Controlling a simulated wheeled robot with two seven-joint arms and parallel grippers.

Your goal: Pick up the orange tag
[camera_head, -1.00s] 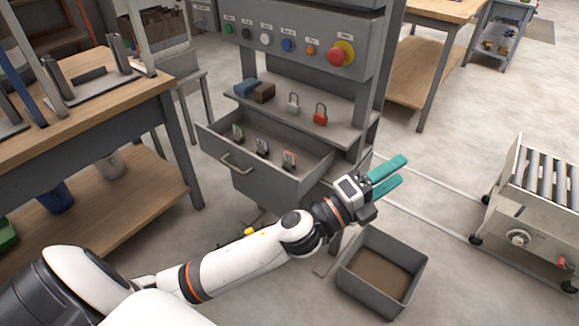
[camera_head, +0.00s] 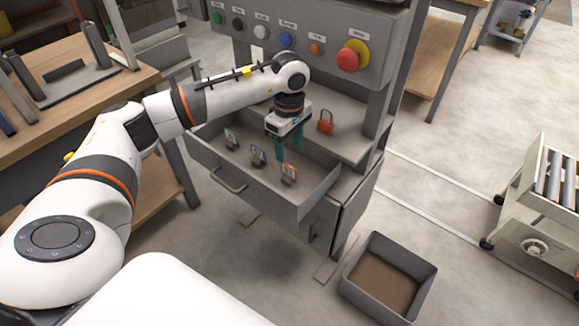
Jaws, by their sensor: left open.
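The orange tag (camera_head: 290,170) stands in a small dark holder in the open grey drawer (camera_head: 313,194), the rightmost of three tags. A blue-white tag (camera_head: 258,152) and a green tag (camera_head: 232,138) stand to its left. My left gripper (camera_head: 287,156) points down over the drawer, its teal fingers open and empty. The fingertips are just behind and above the orange tag in the picture; I cannot tell whether they touch it. My right gripper is not in view.
A red padlock (camera_head: 326,125) stands on the shelf behind the drawer. The panel above carries several buttons and a red emergency stop (camera_head: 351,57). An open grey bin (camera_head: 388,279) stands on the floor at the right. A wooden workbench (camera_head: 75,95) is at the left.

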